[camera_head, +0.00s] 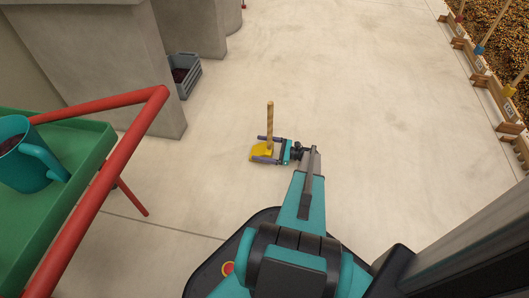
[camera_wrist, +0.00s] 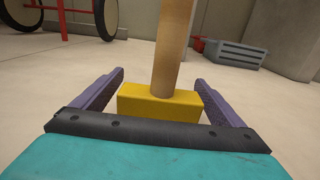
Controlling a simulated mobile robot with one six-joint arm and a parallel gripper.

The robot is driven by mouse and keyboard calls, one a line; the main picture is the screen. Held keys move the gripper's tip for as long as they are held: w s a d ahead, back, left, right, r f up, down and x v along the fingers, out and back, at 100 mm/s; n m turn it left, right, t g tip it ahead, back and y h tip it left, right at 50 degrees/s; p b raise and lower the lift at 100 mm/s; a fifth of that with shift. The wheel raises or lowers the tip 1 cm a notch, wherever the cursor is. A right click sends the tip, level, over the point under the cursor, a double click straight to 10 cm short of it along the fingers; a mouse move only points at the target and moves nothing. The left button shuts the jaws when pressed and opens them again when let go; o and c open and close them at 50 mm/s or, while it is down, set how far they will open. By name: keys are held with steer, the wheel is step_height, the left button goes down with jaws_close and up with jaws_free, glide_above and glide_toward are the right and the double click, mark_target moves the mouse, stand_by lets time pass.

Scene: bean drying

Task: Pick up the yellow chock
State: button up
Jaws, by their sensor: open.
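The yellow chock (camera_head: 262,150) is a small wedge on the pale concrete floor with an upright wooden handle (camera_head: 270,122). In the wrist view the yellow chock (camera_wrist: 142,103) sits between the two purple fingers, and its handle (camera_wrist: 171,50) rises out of the top of the frame. My gripper (camera_head: 267,148) is open, with one finger on each side of the chock; it also shows in the wrist view (camera_wrist: 160,92). A gap shows at the left finger; the right finger is close to the chock, and I cannot tell if it touches.
A green cart (camera_head: 75,150) with red rails and a teal mug (camera_head: 30,160) stands at the left. A grey crate (camera_head: 185,75) lies by the concrete pillars (camera_head: 115,50). Wooden-edged bean beds (camera_head: 500,100) line the right. The floor around the chock is clear.

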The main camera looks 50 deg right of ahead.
steer(key=shift+x, duration=0.95)
steer(key=shift+r, duration=0.1)
steer(key=c, duration=2.1)
steer(key=shift+r, duration=0.2)
steer(key=shift+r+p, duration=1)
steer(key=shift+r, duration=0.55)
steer(key=shift+s+d+r, duration=0.15)
steer(key=shift+s+r, duration=0.05)
steer(key=shift+s, duration=0.05)
steer(key=a+p+v, duration=0.1)
steer(key=v, duration=0.4)
steer(key=s+p+v, duration=0.1)
steer(key=p+v, duration=0.1)
steer(key=v, duration=0.3)
steer(key=a+r+p+v, duration=0.1)
steer(key=p+v, duration=0.1)
steer(key=v, duration=0.3)
steer(key=shift+s+a, duration=0.25)
steer(key=shift+s, duration=0.15)
